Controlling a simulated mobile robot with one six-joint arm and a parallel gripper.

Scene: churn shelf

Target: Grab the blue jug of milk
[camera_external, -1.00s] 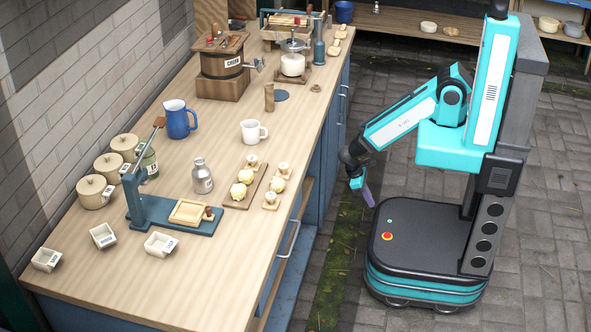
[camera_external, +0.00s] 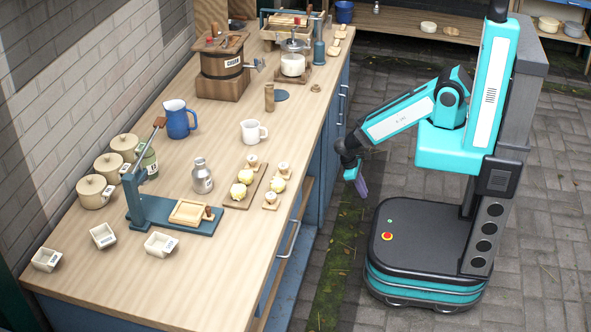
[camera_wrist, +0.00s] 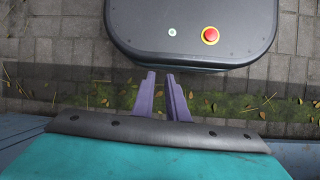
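The blue jug (camera_external: 179,119) stands upright on the wooden counter, toward its wall side, with its handle to the right. It looks pale inside its top. My gripper (camera_external: 361,187) hangs pointing down beside the counter's right side, over the paved floor and well apart from the jug. In the wrist view my gripper's purple fingers (camera_wrist: 163,76) are a small gap apart with nothing between them. The jug is out of sight in the wrist view.
A white mug (camera_external: 252,131) stands right of the jug, and a wooden churn (camera_external: 222,66) stands behind it. A metal bottle (camera_external: 202,176), a blue press (camera_external: 165,212) and lidded pots (camera_external: 94,191) stand nearer the front.

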